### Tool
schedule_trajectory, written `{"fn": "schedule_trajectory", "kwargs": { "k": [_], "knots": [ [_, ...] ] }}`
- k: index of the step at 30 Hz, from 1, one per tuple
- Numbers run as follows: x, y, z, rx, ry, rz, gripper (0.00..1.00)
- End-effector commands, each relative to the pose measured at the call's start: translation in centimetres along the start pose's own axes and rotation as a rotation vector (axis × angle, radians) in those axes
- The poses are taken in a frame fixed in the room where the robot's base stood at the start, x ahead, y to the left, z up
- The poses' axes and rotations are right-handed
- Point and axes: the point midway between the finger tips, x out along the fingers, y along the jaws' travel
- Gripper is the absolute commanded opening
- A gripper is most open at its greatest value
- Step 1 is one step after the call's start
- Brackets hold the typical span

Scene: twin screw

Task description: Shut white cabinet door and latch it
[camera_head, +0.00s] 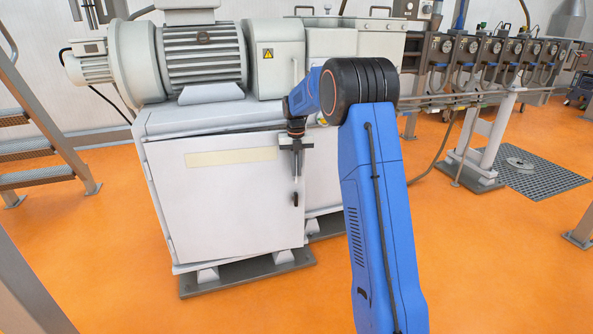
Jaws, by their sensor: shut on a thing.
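The white cabinet door (225,208) is the front of the pale cabinet under the motor. It has a cream strip along its top. It stands closed or nearly closed; I cannot tell whether a small gap remains at its right edge. A small dark latch handle (295,199) sits upright on the door near that edge. My gripper (296,172) points down at the door's upper right, just above the latch handle. It is shut, seemingly on the door's right edge; the contact is too small to see clearly.
A large grey motor (203,55) sits on top of the cabinet. A row of gauges and valves (490,52) stands at the back right. Metal stairs (28,148) are at the left. Orange floor (120,290) is clear in front.

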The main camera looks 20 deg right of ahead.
Motion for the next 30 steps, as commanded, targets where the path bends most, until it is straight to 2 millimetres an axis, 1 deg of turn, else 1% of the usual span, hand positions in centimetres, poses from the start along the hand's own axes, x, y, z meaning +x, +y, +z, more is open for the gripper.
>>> {"fn": "schedule_trajectory", "kwargs": {
  "k": [1,3,12,16,20,30],
  "knots": [
    [0.0,-0.1,0.0,0.002,0.0,0.0,0.12],
    [0.0,-0.1,0.0,0.001,0.0,0.0,0.28],
    [-0.1,0.0,0.0,0.0,0.0,0.0,0.28],
    [-0.8,0.0,0.1,0.0,-0.002,0.0,0.28],
    [-2.7,0.0,0.1,0.0,-0.004,0.001,0.28],
    [-9.4,0.0,0.1,0.001,-0.003,0.0,0.28]
  ]
}}
